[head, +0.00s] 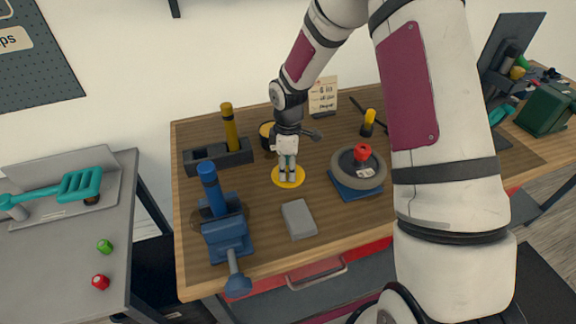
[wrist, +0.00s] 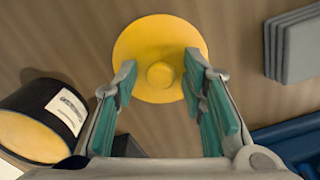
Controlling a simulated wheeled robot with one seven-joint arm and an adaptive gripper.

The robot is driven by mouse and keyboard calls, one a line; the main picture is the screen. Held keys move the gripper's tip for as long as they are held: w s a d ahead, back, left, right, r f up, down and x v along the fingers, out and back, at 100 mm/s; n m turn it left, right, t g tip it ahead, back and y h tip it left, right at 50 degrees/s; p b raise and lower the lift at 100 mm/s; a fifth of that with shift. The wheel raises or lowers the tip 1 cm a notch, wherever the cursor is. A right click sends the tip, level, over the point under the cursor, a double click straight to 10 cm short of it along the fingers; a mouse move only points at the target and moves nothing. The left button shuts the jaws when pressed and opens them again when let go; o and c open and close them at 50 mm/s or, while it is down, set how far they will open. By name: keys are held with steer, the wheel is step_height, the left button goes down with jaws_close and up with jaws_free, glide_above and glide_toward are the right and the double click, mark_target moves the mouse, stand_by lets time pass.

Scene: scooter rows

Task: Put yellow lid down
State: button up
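The yellow lid (head: 289,184) is a flat round disc with a small raised knob at its middle. It lies flat on the wooden workbench (head: 262,262), and it also shows in the wrist view (wrist: 135,45). My gripper (head: 289,179) points down over the lid. In the wrist view my gripper (wrist: 160,68) has its two teal-padded fingers apart, one on each side of the knob, with visible gaps between. A dark can (wrist: 62,105) with a yellow top stands beside the lid; in the head view the can (head: 266,142) is partly behind my gripper.
A grey block (head: 299,219) lies in front of the lid. A blue vise (head: 226,232) is at the front left, and a grey round device with a red knob (head: 362,153) is at the right. A dark holder (head: 205,158) stands at the back left.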

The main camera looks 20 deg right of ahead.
steer(key=s+r+m+t, duration=0.1)
steer(key=s+r, duration=0.1)
steer(key=r, duration=0.8)
steer(key=s+r+m, duration=0.1)
steer(key=s+r, duration=0.1)
steer(key=r, duration=0.7)
steer(key=s+r+m+t, duration=0.2)
steer(key=s+r+m, duration=0.3)
steer(key=s, duration=0.6)
steer(key=s+r+m+t, duration=0.2)
steer(key=s+r+m, duration=0.4)
steer(key=s, duration=0.6)
steer(key=shift+r+b, duration=0.35)
steer(key=shift+b, duration=0.1)
